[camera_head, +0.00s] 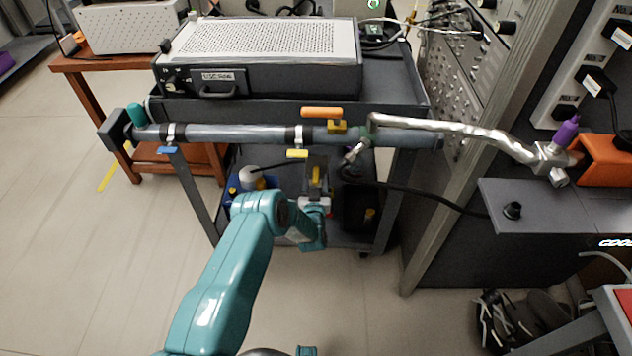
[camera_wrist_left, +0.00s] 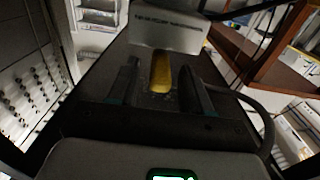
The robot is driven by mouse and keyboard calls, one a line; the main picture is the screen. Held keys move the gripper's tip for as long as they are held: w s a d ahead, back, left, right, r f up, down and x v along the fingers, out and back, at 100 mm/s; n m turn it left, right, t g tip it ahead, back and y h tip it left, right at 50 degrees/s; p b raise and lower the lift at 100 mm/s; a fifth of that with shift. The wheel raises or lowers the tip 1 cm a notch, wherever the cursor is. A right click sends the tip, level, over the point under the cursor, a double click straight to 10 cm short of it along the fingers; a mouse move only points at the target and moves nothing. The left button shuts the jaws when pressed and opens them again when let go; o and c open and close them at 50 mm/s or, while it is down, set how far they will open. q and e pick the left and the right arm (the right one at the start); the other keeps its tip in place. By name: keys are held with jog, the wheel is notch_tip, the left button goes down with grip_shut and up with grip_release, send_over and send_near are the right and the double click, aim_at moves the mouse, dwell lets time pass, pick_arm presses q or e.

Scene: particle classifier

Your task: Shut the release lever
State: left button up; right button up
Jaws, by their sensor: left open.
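A lever with an orange handle (camera_head: 322,112) and a yellow base sits on top of the grey horizontal pipe (camera_head: 232,134). Its handle lies along the pipe. My left gripper (camera_head: 316,182) is below the pipe, apart from this orange handle. A yellow upright piece (camera_head: 317,175) shows at the gripper. In the left wrist view a yellow piece (camera_wrist_left: 160,72) lies between the two dark, parted fingers, with gaps on both sides. I cannot tell whether the yellow piece or the orange handle is the release lever. My right gripper is not in view.
The pipe runs along the front of a dark cart (camera_head: 395,105) carrying a perforated metal unit (camera_head: 265,45). A yellow tag (camera_head: 297,153) and a blue tag (camera_head: 168,150) hang below the pipe. A silver foil-wrapped hose (camera_head: 460,131) runs right. The floor at left is clear.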

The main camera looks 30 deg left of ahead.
pick_arm(q)
jog(key=shift+w+a, duration=0.35)
jog(key=shift+w, duration=0.2)
grip_shut()
jog(key=shift+d, duration=0.1)
